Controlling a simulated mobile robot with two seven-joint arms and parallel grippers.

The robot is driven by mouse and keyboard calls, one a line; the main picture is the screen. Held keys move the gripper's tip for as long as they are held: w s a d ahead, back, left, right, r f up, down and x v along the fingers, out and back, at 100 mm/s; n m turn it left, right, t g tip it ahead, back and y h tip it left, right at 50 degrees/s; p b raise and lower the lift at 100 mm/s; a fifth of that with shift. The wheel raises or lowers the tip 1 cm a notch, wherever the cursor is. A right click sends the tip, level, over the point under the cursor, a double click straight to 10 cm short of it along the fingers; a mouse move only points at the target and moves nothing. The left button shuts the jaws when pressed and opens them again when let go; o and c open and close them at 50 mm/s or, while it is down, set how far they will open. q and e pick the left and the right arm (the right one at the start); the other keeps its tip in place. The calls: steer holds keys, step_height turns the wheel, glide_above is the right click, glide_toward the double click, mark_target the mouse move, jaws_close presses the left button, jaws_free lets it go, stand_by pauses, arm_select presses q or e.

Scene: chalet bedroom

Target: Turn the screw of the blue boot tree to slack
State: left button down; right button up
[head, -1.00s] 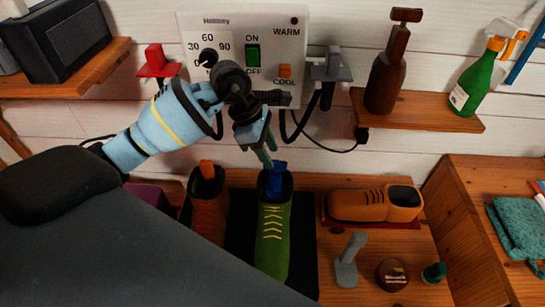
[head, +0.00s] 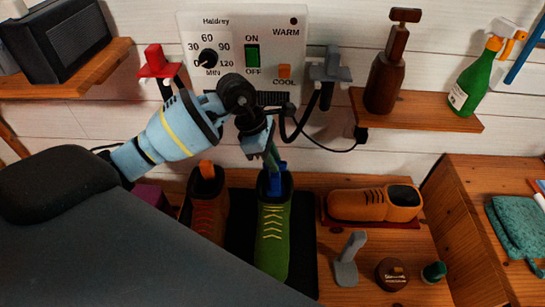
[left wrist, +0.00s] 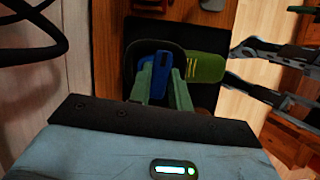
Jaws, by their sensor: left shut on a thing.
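The blue boot tree (head: 277,183) stands in the opening of the green boot (head: 271,240), which has pale laces and its toe towards me. My left gripper (head: 273,164) reaches down from above to the top of the boot tree. In the left wrist view its two greenish fingers (left wrist: 160,92) are on either side of the upright blue piece (left wrist: 161,72), shut on it. The screw cannot be told apart from the rest of the blue piece.
A red-brown boot (head: 207,212) with an orange tree stands close on the left. An orange shoe (head: 372,203), a grey stand (head: 348,260) and a brown tin (head: 391,273) are to the right. The white control panel (head: 243,60) and a hanging black cable are behind my gripper.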

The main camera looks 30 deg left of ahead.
arm_select(q)
steer(key=shift+r+n+t+y+p, duration=0.25)
steer(key=shift+n+p, duration=0.2)
steer(key=shift+n, duration=0.35)
steer(key=shift+f+n+t+p, duration=0.15)
steer(key=shift+n+t+p, duration=0.25)
steer(key=shift+n, duration=0.5)
arm_select(e)
steer(key=shift+w+r+t, duration=0.3)
steer(key=shift+w+r, duration=0.6)
steer(key=shift+r, duration=0.25)
arm_select(q)
steer(key=shift+s+f, duration=0.1)
arm_select(e)
steer(key=shift+s+d+f, duration=0.1)
arm_select(q)
steer(key=c, duration=1.3)
jaws_free()
steer(key=v, duration=0.7)
steer(key=shift+r, duration=0.45)
